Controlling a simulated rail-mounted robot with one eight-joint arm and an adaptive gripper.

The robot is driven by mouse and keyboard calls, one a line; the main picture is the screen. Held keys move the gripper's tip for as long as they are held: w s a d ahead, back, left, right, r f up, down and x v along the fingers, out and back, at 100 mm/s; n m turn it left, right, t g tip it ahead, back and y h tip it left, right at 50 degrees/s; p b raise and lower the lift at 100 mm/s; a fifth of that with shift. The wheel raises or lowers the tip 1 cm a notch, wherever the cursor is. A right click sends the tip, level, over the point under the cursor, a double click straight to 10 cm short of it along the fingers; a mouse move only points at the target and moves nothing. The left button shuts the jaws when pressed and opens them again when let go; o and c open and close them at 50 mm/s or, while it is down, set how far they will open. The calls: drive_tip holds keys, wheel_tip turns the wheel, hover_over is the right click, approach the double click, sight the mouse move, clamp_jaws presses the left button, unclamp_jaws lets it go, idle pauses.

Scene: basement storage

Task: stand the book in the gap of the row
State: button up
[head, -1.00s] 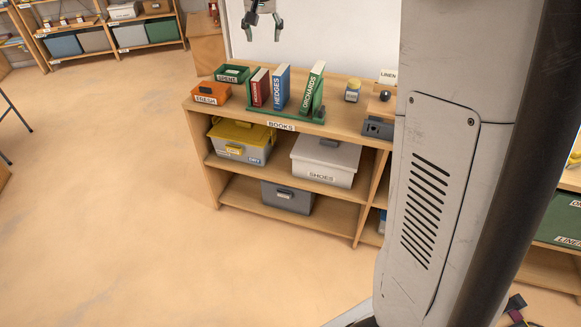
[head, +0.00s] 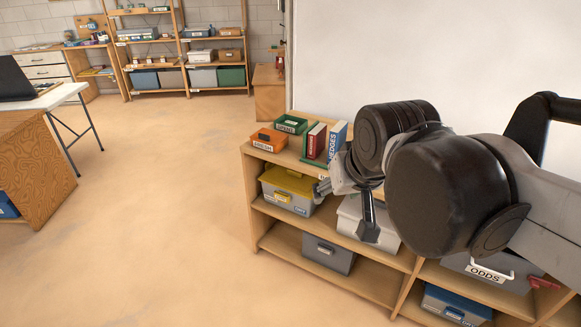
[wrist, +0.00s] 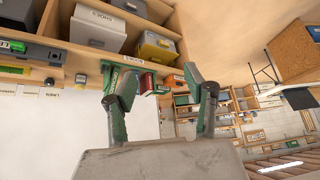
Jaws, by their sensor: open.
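The row of books stands on top of the wooden shelf unit. A red book (head: 316,141) and the blue HEDGES book (head: 337,139) show in the head view. My arm hides the right part of the row, including any gap there. My gripper (head: 345,203) is in front of the shelf, below the row in the picture. In the wrist view my gripper (wrist: 156,78) has its two fingers wide apart with nothing between them. The red book (wrist: 148,82) shows small and tipped over by the camera angle beyond the fingers. I see no loose book clearly.
An orange tray (head: 269,139) and a green tray (head: 291,124) stand left of the books. A yellow-lidded box (head: 287,190), a white box (head: 385,238) and a grey box (head: 328,254) fill the shelves below. The floor at left is clear.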

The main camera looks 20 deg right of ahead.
drive_tip(key=s+a+f, duration=0.1)
drive_tip(key=s+f, duration=0.3)
drive_tip(key=s, duration=0.1)
drive_tip(key=shift+s+f+n, duration=0.2)
drive_tip(key=shift+f+n, duration=0.1)
drive_tip(key=shift+n, duration=0.1)
drive_tip(key=shift+a, duration=0.1)
drive_tip(key=shift+f+b, duration=0.35)
